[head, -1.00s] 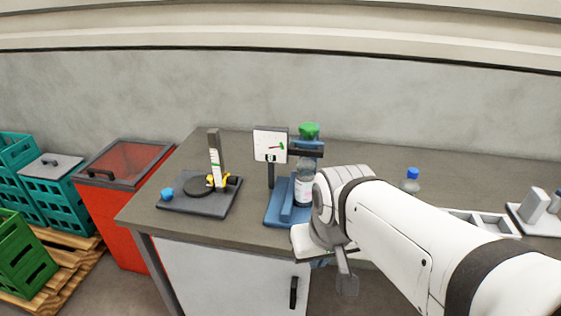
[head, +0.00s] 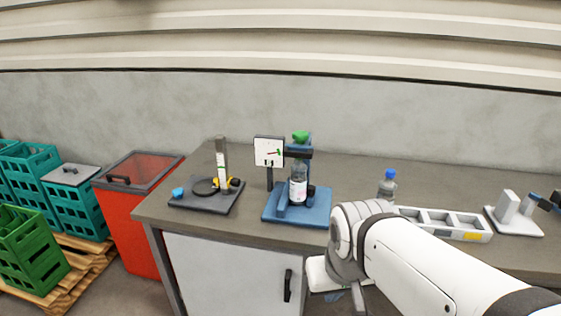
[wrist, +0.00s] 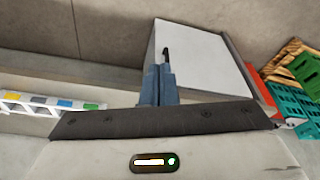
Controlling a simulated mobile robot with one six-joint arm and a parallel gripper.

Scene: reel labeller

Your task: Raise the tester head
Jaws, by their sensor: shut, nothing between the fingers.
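The tester stands on the bench in the head view, with a blue base (head: 318,213) and a blue column. Its dark tester head (head: 299,152) with a green knob (head: 300,137) on top sits over a clear bottle (head: 298,183). From this view I cannot tell whether the head touches the bottle's top. A white dial (head: 269,152) stands just left of it. My gripper's blue fingers (wrist: 158,85) show in the wrist view, shut with nothing between them. They point down past the bench front, below and right of the tester in the head view.
A second bottle with a blue cap (head: 387,187) and a grey compartment tray (head: 478,235) are right of the tester. A dark gauge stand (head: 208,206) is at left. A red bin (head: 123,215) and crates (head: 30,250) stand left of the bench.

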